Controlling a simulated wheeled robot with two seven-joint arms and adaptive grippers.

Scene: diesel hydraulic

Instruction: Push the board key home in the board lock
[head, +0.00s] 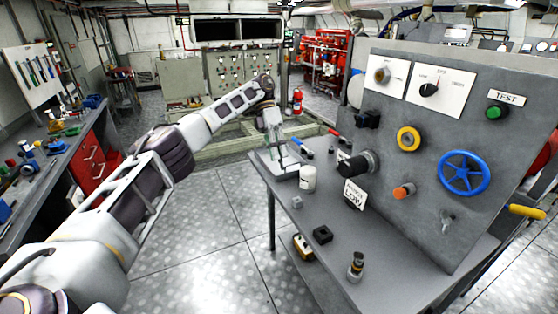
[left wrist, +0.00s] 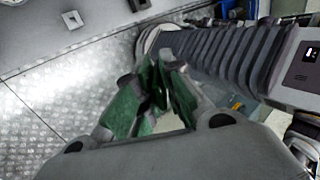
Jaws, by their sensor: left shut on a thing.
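My left gripper (head: 280,155) is low over the far left end of the grey table in the head view. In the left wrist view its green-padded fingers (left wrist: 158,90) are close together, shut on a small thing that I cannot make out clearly. A small silvery fitting (head: 447,219), which looks like the board lock, is low on the sloping grey panel (head: 425,165), well to the right of my gripper. Whether a key is in it is too small to tell. I cannot make out the board key elsewhere. My right gripper is not in view.
The grey table (head: 305,232) carries a white canister (head: 308,178), a black block (head: 322,234) and a small dark cylinder (head: 356,266). A black connector (head: 358,163), an orange knob (head: 404,191) and a blue handwheel (head: 464,173) stick out of the panel.

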